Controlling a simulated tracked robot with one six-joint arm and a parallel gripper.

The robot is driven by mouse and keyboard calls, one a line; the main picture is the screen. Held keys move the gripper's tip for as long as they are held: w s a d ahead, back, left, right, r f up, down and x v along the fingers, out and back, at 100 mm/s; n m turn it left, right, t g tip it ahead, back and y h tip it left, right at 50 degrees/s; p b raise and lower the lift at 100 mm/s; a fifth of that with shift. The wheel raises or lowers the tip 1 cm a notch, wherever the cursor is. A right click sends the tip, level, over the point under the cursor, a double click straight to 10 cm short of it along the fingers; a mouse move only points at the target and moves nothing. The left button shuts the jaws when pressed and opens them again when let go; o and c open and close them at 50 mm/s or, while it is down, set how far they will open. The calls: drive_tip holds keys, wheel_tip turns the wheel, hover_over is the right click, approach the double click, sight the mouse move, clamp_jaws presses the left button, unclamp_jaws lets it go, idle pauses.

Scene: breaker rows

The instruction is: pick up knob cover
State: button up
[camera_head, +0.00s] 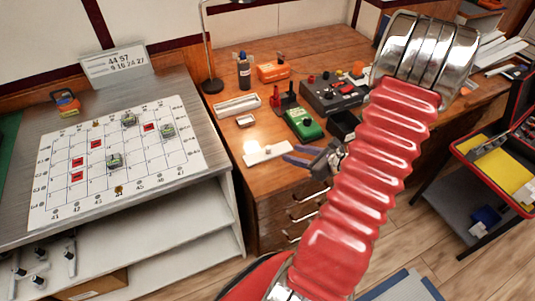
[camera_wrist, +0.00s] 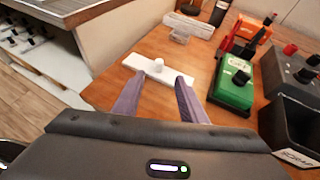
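A flat white plate with a small round white knob (camera_wrist: 157,66) on its middle lies on the wooden desk. It looks like the knob cover, though I cannot tell for sure. In the head view the white plate (camera_head: 268,153) lies near the desk's front left edge. My gripper (camera_wrist: 159,80) is open, with one finger to each side of the knob in the wrist view. Nothing is held. In the head view my gripper (camera_head: 289,154) is just right of the plate, and whether it touches is not clear.
A green device (camera_head: 303,123) and a dark open box (camera_wrist: 290,120) stand right of my gripper. A small clear piece (camera_head: 245,120) and a white tray (camera_head: 237,105) lie behind the plate. A steel bench with a white grid board (camera_head: 60,210) is at left.

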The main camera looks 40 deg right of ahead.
sight(269, 148)
drive_tip(key=shift+x, duration=4.35)
drive_tip(key=shift+x, duration=2.6)
drive_tip(key=shift+c, duration=0.7)
clamp_jaws()
